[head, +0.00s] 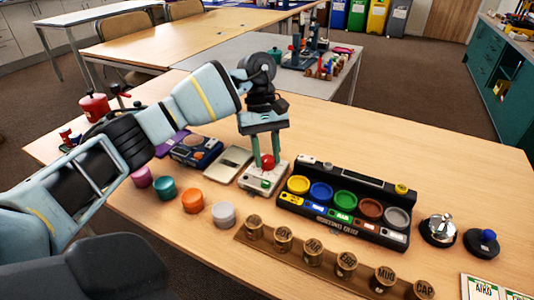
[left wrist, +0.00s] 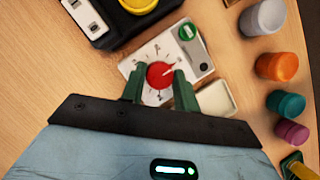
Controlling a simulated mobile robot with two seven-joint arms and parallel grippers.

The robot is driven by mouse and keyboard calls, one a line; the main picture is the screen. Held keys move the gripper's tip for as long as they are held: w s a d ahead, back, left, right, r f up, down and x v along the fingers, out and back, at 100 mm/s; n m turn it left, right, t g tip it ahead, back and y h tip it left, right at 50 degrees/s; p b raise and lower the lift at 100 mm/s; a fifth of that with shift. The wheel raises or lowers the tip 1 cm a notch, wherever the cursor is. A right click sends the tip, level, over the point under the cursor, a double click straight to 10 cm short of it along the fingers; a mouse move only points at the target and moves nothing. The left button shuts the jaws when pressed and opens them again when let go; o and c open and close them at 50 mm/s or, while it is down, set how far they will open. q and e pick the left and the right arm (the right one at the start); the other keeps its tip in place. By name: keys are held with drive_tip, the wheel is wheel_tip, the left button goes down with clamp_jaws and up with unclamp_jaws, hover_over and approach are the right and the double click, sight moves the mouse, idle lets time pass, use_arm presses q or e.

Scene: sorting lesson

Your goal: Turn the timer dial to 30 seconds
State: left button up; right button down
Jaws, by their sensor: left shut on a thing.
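The timer is a white box (head: 259,183) with a red dial (head: 268,161) on top and a green button. It stands in the middle of the table, left of the sorting box. In the left wrist view the timer face (left wrist: 147,52) has black marks around the red dial (left wrist: 160,74); the marks are too small to read. My left gripper (head: 265,157) comes down from above, its green fingers shut on either side of the red dial. In the left wrist view its fingers (left wrist: 159,80) also flank the dial. My right gripper is not in view.
A black sorting box (head: 342,222) with coloured cups stands right of the timer. A wooden rail (head: 328,268) of labelled pegs lies in front. Coloured cylinders, such as the orange one (head: 193,201), stand front left. A pale flat box (head: 229,164) lies just left of the timer. A bell (head: 438,229) is at right.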

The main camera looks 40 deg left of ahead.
use_arm(q)
drive_tip(key=o, duration=1)
drive_tip(key=v, duration=0.7)
drive_tip(key=shift+a+r+p, duration=0.1)
drive_tip(key=shift+r+p, duration=0.3)
